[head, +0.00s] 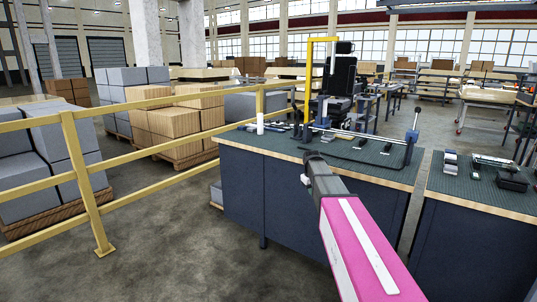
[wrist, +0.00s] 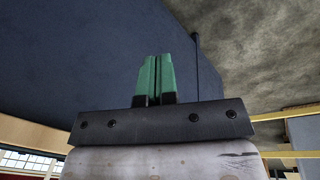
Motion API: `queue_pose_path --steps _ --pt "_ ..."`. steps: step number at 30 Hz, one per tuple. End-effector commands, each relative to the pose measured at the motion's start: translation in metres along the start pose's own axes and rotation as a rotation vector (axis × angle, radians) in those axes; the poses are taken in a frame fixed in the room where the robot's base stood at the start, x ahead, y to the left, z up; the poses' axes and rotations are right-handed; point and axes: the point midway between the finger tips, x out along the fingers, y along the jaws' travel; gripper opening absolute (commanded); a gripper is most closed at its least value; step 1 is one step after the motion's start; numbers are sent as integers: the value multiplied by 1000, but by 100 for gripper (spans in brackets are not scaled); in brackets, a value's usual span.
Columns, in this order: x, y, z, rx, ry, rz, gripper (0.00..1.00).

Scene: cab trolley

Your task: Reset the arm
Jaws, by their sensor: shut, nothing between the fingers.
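My gripper (wrist: 157,60) shows in the wrist view with its two green fingers side by side and closed together. Nothing is between them. Behind the fingers is the dark mounting bar of my own wrist. In the head view my magenta, white and grey arm reaches forward from the lower right toward the front of a dark blue workbench (head: 285,205). The green fingers cannot be made out in that view. A large dark blue surface, likely the workbench, fills much of the wrist view beyond the fingers.
A second dark blue workbench (head: 470,235) stands at the right, with a narrow gap between the two. A yellow railing (head: 85,190) runs along the left. Behind it are pallets of cardboard boxes (head: 172,122) and grey boxes (head: 62,150). Bare floor lies between railing and bench.

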Motion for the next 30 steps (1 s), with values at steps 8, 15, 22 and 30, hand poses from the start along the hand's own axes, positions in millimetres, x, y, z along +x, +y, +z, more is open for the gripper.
queue_pose_path --steps 8,15,22,30 --pt "70 -80 154 182 -46 -65 0" --pt "98 -131 254 325 -85 -106 0" --pt "106 -149 289 384 -100 -119 0" --pt "107 -149 289 388 -101 -120 0"
